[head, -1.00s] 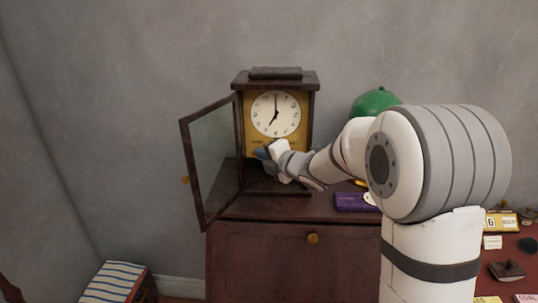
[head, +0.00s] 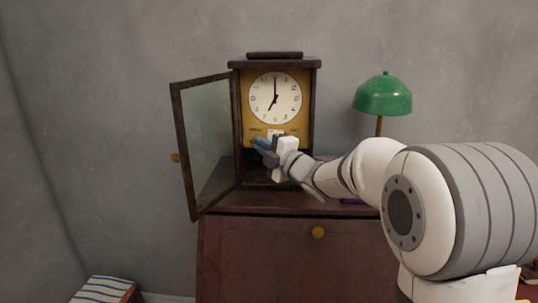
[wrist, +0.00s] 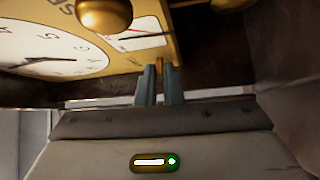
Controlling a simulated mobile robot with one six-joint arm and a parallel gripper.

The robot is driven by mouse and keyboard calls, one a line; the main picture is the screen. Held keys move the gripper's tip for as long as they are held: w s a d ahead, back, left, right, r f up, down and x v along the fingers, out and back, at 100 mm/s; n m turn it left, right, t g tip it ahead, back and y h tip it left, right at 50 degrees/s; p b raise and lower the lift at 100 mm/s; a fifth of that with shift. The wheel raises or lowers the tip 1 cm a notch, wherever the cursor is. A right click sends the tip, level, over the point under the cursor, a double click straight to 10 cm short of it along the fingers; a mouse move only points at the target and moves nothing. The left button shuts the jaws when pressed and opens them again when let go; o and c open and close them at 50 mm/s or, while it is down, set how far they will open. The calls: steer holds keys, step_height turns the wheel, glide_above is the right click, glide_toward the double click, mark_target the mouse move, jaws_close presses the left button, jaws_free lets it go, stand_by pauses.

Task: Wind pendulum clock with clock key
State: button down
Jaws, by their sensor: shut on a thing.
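The pendulum clock (head: 318,100) stands on the cabinet with its glass door (head: 207,145) swung open to the left. Its white dial (head: 275,97) sits on a yellow panel, with a small white gauge (head: 275,133) below; the gauge with a red needle also shows in the wrist view (wrist: 138,36). My gripper (head: 261,144) is at the lower part of the clock front, fingers pointing left. In the wrist view, my fingertips (wrist: 160,72) are close together by the yellow panel's edge, on a small brass-coloured piece, apparently the clock key, mostly hidden between them.
A brass knob (wrist: 103,14) is close to the camera in the wrist view. A green lamp (head: 383,97) stands right of the clock. The dark cabinet (head: 260,255) has a brass knob. The wall left of the door is clear.

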steer(key=shift+r, duration=0.3)
steer(key=c, duration=1.6)
jaws_free()
steer(key=shift+f, duration=0.15)
steer(key=shift+b+v, duration=0.3)
steer(key=shift+v, duration=3.65)
steer(key=shift+d, duration=0.1)
